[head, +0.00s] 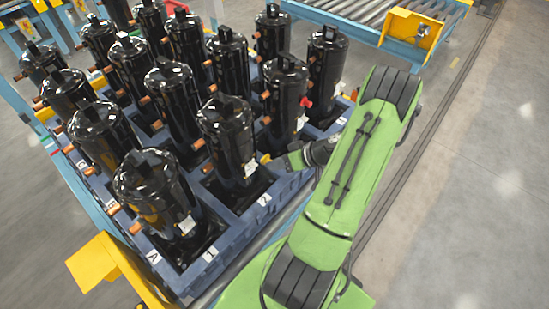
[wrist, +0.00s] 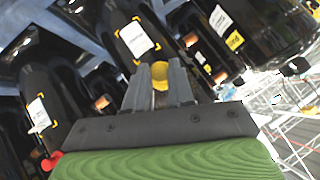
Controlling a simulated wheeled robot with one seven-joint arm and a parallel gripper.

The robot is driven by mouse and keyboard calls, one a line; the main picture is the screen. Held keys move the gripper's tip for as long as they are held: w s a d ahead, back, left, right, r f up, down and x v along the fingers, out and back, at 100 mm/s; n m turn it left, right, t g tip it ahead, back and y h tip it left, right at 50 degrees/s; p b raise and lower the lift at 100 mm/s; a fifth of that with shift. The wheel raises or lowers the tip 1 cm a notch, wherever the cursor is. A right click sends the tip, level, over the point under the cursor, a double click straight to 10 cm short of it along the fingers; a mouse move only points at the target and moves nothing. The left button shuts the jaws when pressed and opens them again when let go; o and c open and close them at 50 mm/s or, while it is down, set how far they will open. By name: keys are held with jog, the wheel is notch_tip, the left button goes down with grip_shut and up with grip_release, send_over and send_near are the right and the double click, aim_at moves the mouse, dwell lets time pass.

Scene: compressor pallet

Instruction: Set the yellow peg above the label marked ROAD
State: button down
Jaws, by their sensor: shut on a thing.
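My gripper (wrist: 158,92) is shut on the yellow peg (wrist: 158,70), whose round end shows between the fingertips in the wrist view. In the head view the peg (head: 265,158) is a small yellow spot beside the front black compressor in row 2. In the wrist view a white label with yellow corner marks (wrist: 136,38) lies just beyond the peg, on a black compressor. Other white labels (wrist: 219,18) (wrist: 37,110) sit on neighbouring compressors. I cannot read ROAD on any label. Whether the peg touches the compressor is unclear.
Several black compressors (head: 226,130) with copper stubs stand close together in a blue pallet (head: 222,262). A red plug (head: 306,102) sticks out from one, right of my gripper's compressor. A roller conveyor (head: 365,15) is behind. The floor at right is clear.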

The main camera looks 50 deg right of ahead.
jog(key=shift+f+b, duration=0.15)
jog(key=shift+b, duration=0.25)
jog(key=shift+w+a+b, duration=0.15)
jog(key=shift+w+b, duration=0.25)
jog(key=shift+w, duration=2.5)
jog(key=shift+b, duration=0.9)
jog(key=shift+w, duration=0.65)
jog(key=c, duration=0.9)
grip_release()
